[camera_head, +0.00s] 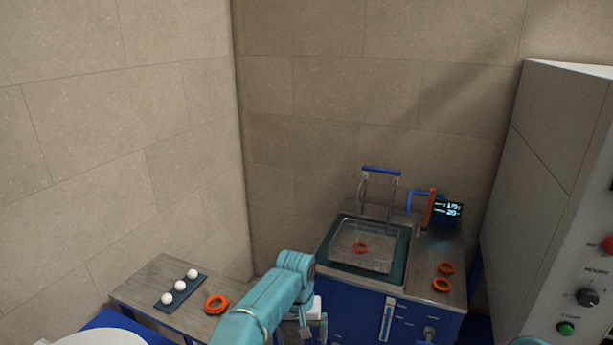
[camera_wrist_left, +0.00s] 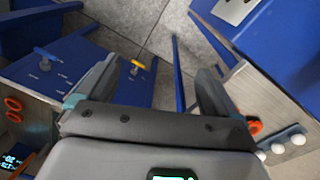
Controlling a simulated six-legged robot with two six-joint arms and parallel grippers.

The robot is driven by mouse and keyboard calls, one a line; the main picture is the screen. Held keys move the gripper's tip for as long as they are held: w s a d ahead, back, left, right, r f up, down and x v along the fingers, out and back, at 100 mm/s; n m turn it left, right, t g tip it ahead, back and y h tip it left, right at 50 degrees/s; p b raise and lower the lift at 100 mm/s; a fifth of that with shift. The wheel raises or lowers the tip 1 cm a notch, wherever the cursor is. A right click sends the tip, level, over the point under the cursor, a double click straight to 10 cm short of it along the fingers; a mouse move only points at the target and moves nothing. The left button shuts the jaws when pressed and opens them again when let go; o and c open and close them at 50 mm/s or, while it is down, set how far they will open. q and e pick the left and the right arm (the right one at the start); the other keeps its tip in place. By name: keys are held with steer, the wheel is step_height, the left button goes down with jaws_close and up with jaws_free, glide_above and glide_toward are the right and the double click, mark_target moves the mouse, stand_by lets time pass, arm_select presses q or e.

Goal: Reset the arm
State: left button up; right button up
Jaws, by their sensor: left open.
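My left arm is teal and comes in from the bottom of the head view. Its gripper (camera_head: 312,328) hangs down in the gap between the side table and the blue press cabinet, partly cut off by the lower edge. In the left wrist view the two dark fingers of the left gripper (camera_wrist_left: 158,72) are spread wide with only floor and blue furniture beyond them. It is open and empty. My right gripper is in neither view.
The press (camera_head: 368,262) holds an orange ring (camera_head: 360,247) on its plate; its blue handle (camera_head: 381,170) stands raised. Two orange rings (camera_head: 443,277) lie at its right. Three white balls sit on a dark tray (camera_head: 167,304) beside orange rings (camera_head: 216,303). A grey control cabinet (camera_head: 550,190) stands right.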

arm_select(q)
steer(key=s+a+f+h+b, duration=0.1)
steer(key=s+a+f, duration=0.2)
steer(key=s+f, duration=0.35)
steer(key=s+a+f+h, duration=0.1)
steer(key=s+a+f, duration=0.15)
steer(key=f, duration=0.75)
steer(key=s+a+f+n, duration=0.1)
steer(key=s+a, duration=0.1)
steer(key=s, duration=1)
steer(key=s+a+f+n+h+b, duration=0.1)
steer(key=s+a+f, duration=0.1)
steer(key=s, duration=1)
steer(key=shift+s+a+f+t, duration=0.2)
steer(key=shift+s+a+t, duration=0.15)
steer(key=shift+a, duration=0.4)
steer(key=shift+s, duration=0.1)
